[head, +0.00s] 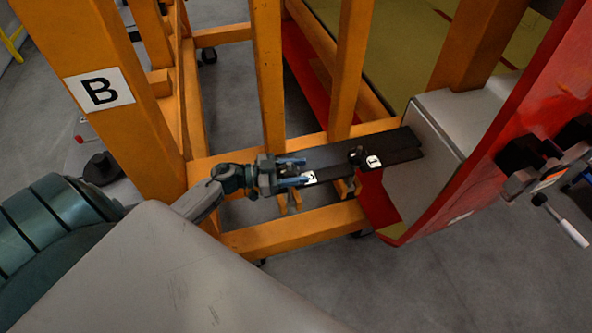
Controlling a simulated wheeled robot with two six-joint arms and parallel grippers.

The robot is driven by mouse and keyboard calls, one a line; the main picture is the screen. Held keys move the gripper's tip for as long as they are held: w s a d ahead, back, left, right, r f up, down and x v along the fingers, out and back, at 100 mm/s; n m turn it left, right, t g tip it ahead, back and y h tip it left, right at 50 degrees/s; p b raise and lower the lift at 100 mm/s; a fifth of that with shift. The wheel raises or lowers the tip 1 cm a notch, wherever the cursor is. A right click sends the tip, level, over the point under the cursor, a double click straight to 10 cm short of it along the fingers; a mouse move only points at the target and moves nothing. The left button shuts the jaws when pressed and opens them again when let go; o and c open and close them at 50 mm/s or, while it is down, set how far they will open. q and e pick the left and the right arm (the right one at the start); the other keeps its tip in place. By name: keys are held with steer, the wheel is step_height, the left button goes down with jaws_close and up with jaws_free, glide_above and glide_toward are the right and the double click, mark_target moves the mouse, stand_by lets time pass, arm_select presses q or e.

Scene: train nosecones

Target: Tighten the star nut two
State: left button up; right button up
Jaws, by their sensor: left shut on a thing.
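My left gripper (296,172) reaches in from the left at the near end of a dark flat bar (397,146). Its blue-tipped fingers are shut on a small part there, mostly hidden between them. By its place next to a small white tag (311,177), this is star nut two; the tag's mark is too small to read surely. A black knob (357,156) stands farther along the bar, beside another white tag (374,161), apart from my gripper. My right gripper is not in view.
An orange frame surrounds the bar, with a thick post (130,140) marked B at left and a lower beam (295,228) below. A red nosecone panel (490,130) is at right, carrying a black clamp with a white handle (567,222). Grey floor (430,285) is clear at lower right.

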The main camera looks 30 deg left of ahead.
arm_select(q)
steer(key=shift+m+g+h, duration=0.5)
steer(key=shift+g, duration=0.1)
steer(key=shift+s+b, duration=0.1)
steer(key=shift+b, duration=0.2)
steer(key=o, duration=1)
steer(key=shift+d, duration=0.1)
steer(key=shift+s+a+f+b, duration=0.15)
steer(key=shift+s+a+b, duration=0.1)
steer(key=shift+a+b, duration=0.15)
steer(key=b+v, duration=0.3)
steer(key=v, duration=0.5)
steer(key=shift+s+a, duration=0.15)
steer(key=shift+a, duration=0.25)
steer(key=shift+s+a+b, duration=0.3)
steer(key=shift+a+b, duration=0.05)
steer(key=shift+a, duration=0.1)
